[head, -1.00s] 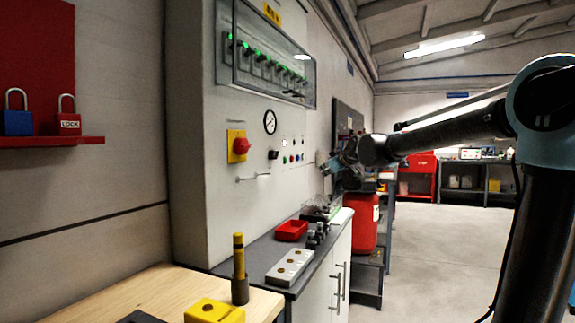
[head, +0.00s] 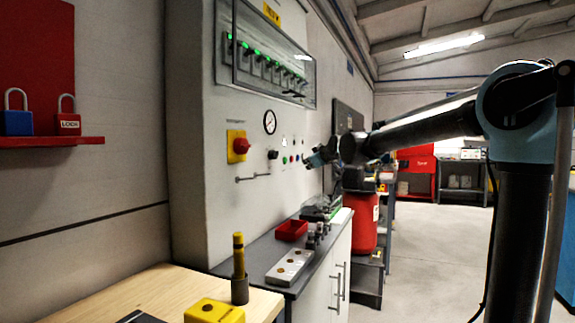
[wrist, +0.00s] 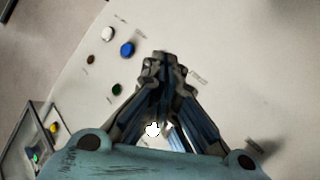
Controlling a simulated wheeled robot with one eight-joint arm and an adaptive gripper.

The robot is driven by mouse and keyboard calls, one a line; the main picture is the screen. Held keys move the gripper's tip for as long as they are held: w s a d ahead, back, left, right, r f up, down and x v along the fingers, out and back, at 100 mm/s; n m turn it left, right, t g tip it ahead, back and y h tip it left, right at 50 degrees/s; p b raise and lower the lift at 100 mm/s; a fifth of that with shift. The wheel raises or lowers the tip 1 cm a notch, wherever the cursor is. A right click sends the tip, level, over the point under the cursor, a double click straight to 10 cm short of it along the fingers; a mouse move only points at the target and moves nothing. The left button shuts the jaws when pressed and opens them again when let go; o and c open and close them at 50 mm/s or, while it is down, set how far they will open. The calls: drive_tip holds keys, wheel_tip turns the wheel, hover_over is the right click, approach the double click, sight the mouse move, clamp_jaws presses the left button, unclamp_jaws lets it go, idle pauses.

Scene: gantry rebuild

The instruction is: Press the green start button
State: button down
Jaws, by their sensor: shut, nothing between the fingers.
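The green button (wrist: 117,89) is on the pale panel face in the wrist view, left of and slightly below my fingertips in the picture. My gripper (wrist: 163,68) is shut and empty, pointing at the panel. The green button and fingertips look apart sideways; the gap to the panel is hard to judge. In the head view my gripper (head: 309,163) is just right of the row of small buttons, where the green button is too small to point out surely.
A blue button (wrist: 127,49) and white button (wrist: 107,34) lie near the green one. A red rotary switch (head: 239,146) on a yellow plate and a gauge (head: 270,122) share the panel. A counter with a red tray (head: 292,230) is below.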

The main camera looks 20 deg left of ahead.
drive_tip(key=a, duration=0.5)
drive_tip(key=shift+w+a, duration=0.25)
drive_tip(key=shift+a, duration=0.15)
drive_tip(key=shift+a, duration=0.1)
idle(1.2)
drive_tip(key=shift+s+a, duration=0.1)
drive_tip(key=shift+a, duration=0.25)
drive_tip(key=shift+a, duration=0.4)
idle(0.7)
drive_tip(key=shift+d, duration=0.85)
drive_tip(key=shift+s+d, duration=0.2)
drive_tip(key=shift+d, duration=2.3)
